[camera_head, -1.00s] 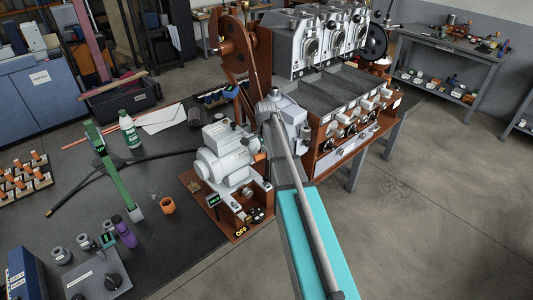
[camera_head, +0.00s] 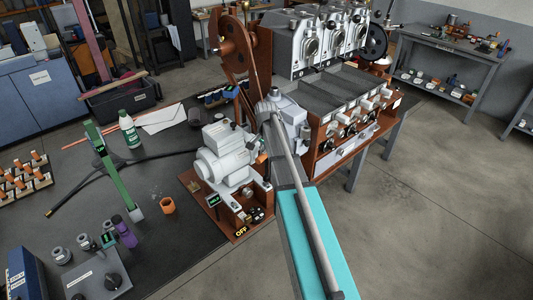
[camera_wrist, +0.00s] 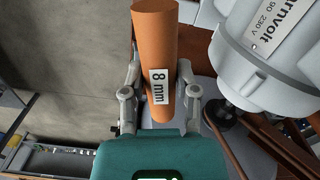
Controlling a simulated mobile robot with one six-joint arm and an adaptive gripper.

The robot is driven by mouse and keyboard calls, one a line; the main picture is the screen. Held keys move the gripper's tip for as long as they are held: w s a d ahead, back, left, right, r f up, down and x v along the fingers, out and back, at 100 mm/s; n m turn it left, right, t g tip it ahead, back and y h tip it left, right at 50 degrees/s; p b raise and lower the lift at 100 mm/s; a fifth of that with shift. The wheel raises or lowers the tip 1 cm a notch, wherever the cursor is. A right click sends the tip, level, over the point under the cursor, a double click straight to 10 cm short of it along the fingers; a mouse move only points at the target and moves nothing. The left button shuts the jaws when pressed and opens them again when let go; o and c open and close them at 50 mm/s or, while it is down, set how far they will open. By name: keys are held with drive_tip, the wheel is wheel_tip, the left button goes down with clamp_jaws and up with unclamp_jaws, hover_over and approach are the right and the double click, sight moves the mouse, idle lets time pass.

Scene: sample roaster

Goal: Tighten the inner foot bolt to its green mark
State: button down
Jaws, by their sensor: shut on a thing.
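My gripper (camera_wrist: 160,82) is shut on an orange cylindrical tool handle (camera_wrist: 155,40) labelled "8 mm". The handle stands lengthwise between the two fingers in the wrist view; its working end is hidden. The pale grey motor (camera_wrist: 262,55) is to the right of the handle, apart from it. A dark round part (camera_wrist: 219,117) shows under the motor's edge; I cannot tell if it is a foot bolt. In the head view the motor (camera_head: 225,158) sits on a red-brown base, and my arm hides most of my gripper. The inner foot bolt and green mark cannot be made out.
The red-brown base (camera_head: 236,229) has a small display and an "OFF" sign at its front. A roaster bank (camera_head: 335,90) stands behind and right of my arm.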

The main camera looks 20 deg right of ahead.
drive_tip(key=shift+n, duration=0.8)
drive_tip(key=shift+n, duration=2)
drive_tip(key=shift+n, duration=2)
drive_tip(key=shift+n, duration=1.9)
